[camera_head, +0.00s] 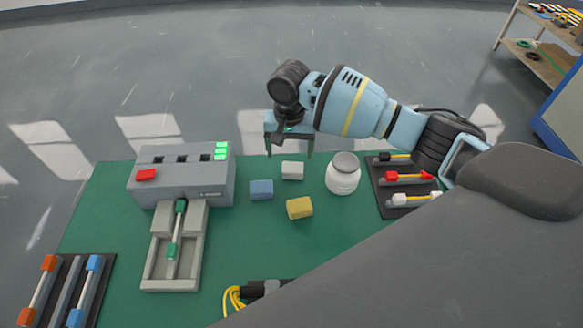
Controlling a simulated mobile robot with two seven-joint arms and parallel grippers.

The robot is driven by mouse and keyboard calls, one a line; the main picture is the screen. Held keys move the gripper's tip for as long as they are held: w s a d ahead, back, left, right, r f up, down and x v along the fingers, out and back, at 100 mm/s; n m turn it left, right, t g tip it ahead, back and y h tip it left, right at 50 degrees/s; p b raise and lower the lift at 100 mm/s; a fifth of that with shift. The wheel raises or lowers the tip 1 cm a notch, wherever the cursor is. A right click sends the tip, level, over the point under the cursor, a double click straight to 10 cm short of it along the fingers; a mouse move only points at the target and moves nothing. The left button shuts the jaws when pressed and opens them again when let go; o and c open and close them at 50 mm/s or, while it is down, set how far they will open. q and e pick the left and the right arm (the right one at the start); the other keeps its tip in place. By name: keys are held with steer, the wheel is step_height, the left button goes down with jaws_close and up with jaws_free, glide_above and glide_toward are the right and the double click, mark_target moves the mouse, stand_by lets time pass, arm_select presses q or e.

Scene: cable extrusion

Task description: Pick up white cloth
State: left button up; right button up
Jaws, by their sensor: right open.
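The white cloth (292,171) is a small folded white block lying on the green table top, near its back edge. My right gripper (289,150) hangs just behind and above the white cloth, fingers pointing down. The gripper looks clear of the cloth, though the exact height gap is hard to judge. A blue block (261,190) and a yellow block (299,208) lie close in front of the cloth. My left gripper does not show.
A white jar (343,174) stands right of the cloth. A grey machine (183,174) with green lights and a red button stands left. Racks hold coloured-ended rods at right (401,185) and lower left (65,290). A yellow cable (234,298) lies at the front. The green table (240,240) is bare mid-front.

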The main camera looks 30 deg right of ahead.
mark_target(293, 169)
step_height(293, 169, down, 2)
steer(key=shift+f, duration=0.1)
steer(key=shift+d, duration=0.1)
steer(key=f, duration=0.5)
steer(key=shift+d+b, duration=0.3)
steer(key=shift+b, duration=0.1)
steer(key=c, duration=1.1)
steer(key=shift+o, duration=0.2)
steer(key=shift+r, duration=0.1)
